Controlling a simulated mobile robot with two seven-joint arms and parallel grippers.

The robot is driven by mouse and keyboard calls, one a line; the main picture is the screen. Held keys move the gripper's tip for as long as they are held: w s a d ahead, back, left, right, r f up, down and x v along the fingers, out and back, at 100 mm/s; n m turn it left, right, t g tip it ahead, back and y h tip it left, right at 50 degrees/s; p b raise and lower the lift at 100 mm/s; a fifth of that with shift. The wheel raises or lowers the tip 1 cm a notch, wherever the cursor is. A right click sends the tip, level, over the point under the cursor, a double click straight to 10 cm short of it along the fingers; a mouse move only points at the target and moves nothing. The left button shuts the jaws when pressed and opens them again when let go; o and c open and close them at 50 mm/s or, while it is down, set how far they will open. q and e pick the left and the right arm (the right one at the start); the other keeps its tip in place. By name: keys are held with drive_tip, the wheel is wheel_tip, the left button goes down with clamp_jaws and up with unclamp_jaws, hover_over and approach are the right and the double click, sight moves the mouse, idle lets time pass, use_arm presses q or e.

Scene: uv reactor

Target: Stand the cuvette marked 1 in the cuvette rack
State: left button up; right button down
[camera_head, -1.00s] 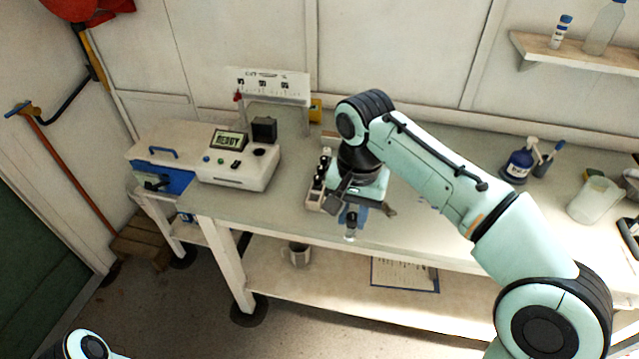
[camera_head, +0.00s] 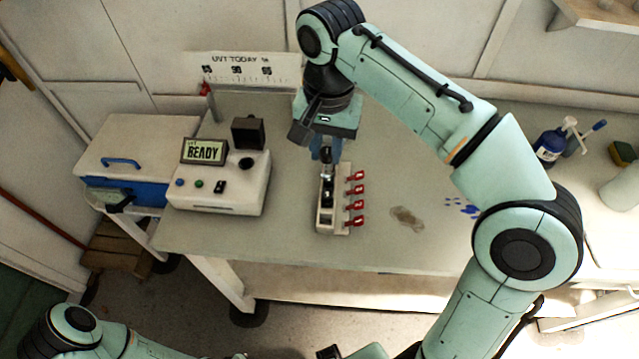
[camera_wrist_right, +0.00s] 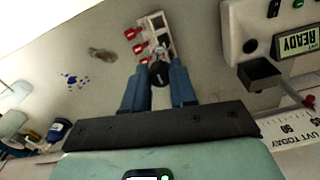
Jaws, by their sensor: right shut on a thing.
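The cuvette rack (camera_head: 325,222) is a narrow cream block on the bench with several red tabs along its right side. Dark-capped cuvettes (camera_head: 327,199) stand in it. My right gripper (camera_head: 327,152) is shut on a dark-capped cuvette (camera_wrist_right: 158,74) at the rack's far end. In the right wrist view, the blue fingers (camera_wrist_right: 160,82) hold it by the cap, and its clear lower part points at the rack (camera_wrist_right: 155,22). I cannot tell whether it has entered a slot. No number on it is readable. My left arm shows at the lower left, but its gripper is out of view.
The white reactor unit (camera_head: 228,186) with a READY screen stands left of the rack. A printed white sign (camera_head: 243,70) is at the back. A brown stain (camera_head: 407,217) and blue spots lie to the right. A blue bottle (camera_head: 549,147) stands farther right. The bench near the rack is clear.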

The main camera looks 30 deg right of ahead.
sight(327, 178)
drive_tip(key=f+b, duration=0.1)
drive_tip(key=f, duration=0.5)
drive_tip(key=s+f+b, duration=0.1)
drive_tip(key=f, duration=0.2)
drive_tip(key=shift+b, duration=0.3)
use_arm(q)
drive_tip(key=s+f+b, duration=0.1)
drive_tip(key=s+f, duration=0.2)
drive_tip(key=f, duration=0.2)
drive_tip(key=shift+f+b, duration=0.2)
drive_tip(key=shift+b, duration=0.15)
use_arm(e)
drive_tip(key=shift+w+f, duration=0.15)
drive_tip(key=shift+f, duration=2.45)
drive_tip(key=shift+w+f, duration=0.1)
drive_tip(key=shift+f, duration=2.5)
use_arm(q)
drive_tip(key=shift+s, duration=0.1)
use_arm(e)
drive_tip(key=shift+f, duration=0.15)
drive_tip(key=c, duration=0.9)
unclamp_jaws()
use_arm(q)
drive_tip(key=shift+f, duration=0.1)
